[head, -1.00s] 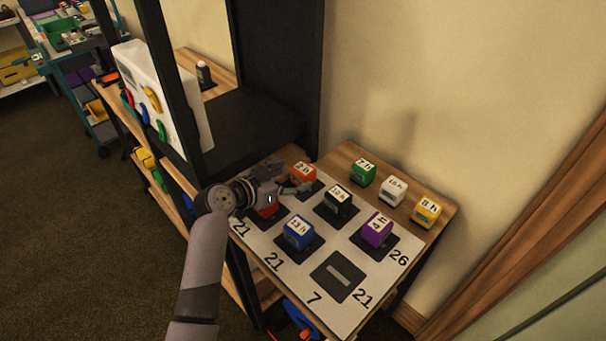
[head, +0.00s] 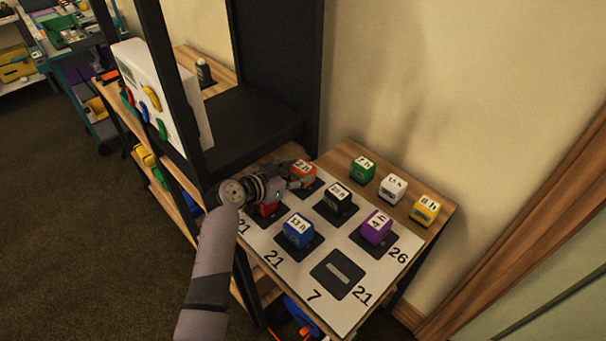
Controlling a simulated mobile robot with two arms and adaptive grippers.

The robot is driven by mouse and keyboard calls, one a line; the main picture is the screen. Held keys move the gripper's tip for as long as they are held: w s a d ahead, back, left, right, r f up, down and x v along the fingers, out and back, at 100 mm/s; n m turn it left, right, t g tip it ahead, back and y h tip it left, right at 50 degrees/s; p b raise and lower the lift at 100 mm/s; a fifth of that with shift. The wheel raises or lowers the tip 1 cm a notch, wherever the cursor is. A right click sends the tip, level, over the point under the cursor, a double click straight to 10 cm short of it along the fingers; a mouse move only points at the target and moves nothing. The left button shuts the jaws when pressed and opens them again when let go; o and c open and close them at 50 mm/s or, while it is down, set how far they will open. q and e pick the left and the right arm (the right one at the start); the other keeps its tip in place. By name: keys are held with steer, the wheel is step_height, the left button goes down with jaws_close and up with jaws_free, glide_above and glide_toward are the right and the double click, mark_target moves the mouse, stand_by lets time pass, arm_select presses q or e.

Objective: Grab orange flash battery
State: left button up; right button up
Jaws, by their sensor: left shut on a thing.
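The orange flash battery (head: 302,174), labelled "2 h", sits on a dark pad at the back left of the white mat (head: 300,268). My left gripper (head: 296,172) reaches in from the left and is shut on the orange battery, partly covering its left side. The battery still appears to be at its pad. My right gripper is not in view.
A red block (head: 268,210) sits just below my left gripper. Black (head: 337,202), blue (head: 298,231) and purple (head: 376,228) blocks stand on the mat's pads. Green (head: 362,170), white (head: 392,187) and yellow (head: 425,210) blocks line the back edge. One front pad (head: 337,275) is empty. A black shelf frame (head: 262,125) stands close behind the arm.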

arm_select(q)
steer(key=c, duration=0.7)
